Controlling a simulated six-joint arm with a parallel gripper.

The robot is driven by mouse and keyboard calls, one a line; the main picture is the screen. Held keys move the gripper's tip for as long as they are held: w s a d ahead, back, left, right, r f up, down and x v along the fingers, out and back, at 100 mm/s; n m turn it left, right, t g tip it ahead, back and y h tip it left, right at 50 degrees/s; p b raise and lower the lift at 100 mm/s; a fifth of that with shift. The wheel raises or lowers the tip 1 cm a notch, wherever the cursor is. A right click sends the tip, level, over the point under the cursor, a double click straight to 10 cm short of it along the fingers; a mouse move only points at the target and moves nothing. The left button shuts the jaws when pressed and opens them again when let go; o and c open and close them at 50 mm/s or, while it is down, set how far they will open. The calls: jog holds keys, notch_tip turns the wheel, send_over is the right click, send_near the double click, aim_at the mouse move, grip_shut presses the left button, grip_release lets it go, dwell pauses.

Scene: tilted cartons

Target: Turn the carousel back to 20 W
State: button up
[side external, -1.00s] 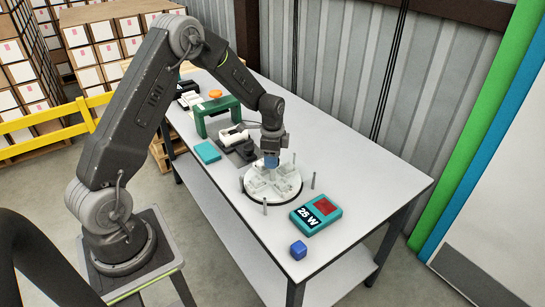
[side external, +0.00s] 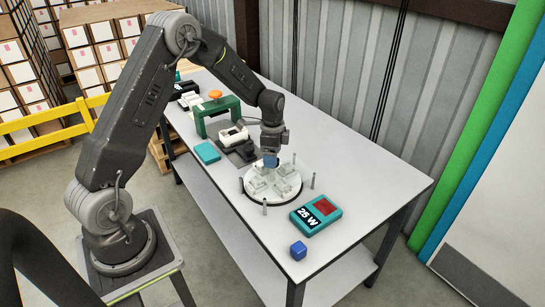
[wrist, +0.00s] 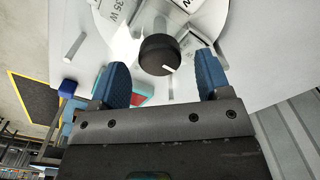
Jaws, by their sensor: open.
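The carousel (side external: 291,194) is a round white turntable with pale upright holders on it, on the table under my gripper (side external: 271,162). In the wrist view its disc fills the top, with a label reading 35 W (wrist: 108,12) at upper left and a partly cut-off label at upper right. A dark round knob (wrist: 158,56) with a white mark stands at its middle, between my two blue fingertips. The fingers are open, with gaps on both sides of the knob. A 20 W label is not readable in either view.
A teal box marked 25 W (side external: 315,213) with a red panel lies right of the carousel, near a blue cube (side external: 298,250). Thin grey posts (side external: 313,180) stand around the disc. A green arch (side external: 217,116) with an orange top and a teal block (side external: 207,152) are behind left.

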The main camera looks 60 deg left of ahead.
notch_tip(320, 180, up, 12)
jog(key=shift+r, duration=0.25)
dwell(0.3)
jog(key=s+d+r+n+t, duration=0.4)
jog(key=s+d+r+n, duration=0.2)
jog(key=s+d+r, duration=0.85)
jog(key=s+d+f+n+t, duration=0.1)
jog(key=s+d+f+n, duration=0.1)
jog(key=s, duration=0.8)
jog(key=shift+f+n+t, duration=0.3)
jog(key=shift+f+n, duration=0.2)
jog(key=shift+f, duration=0.15)
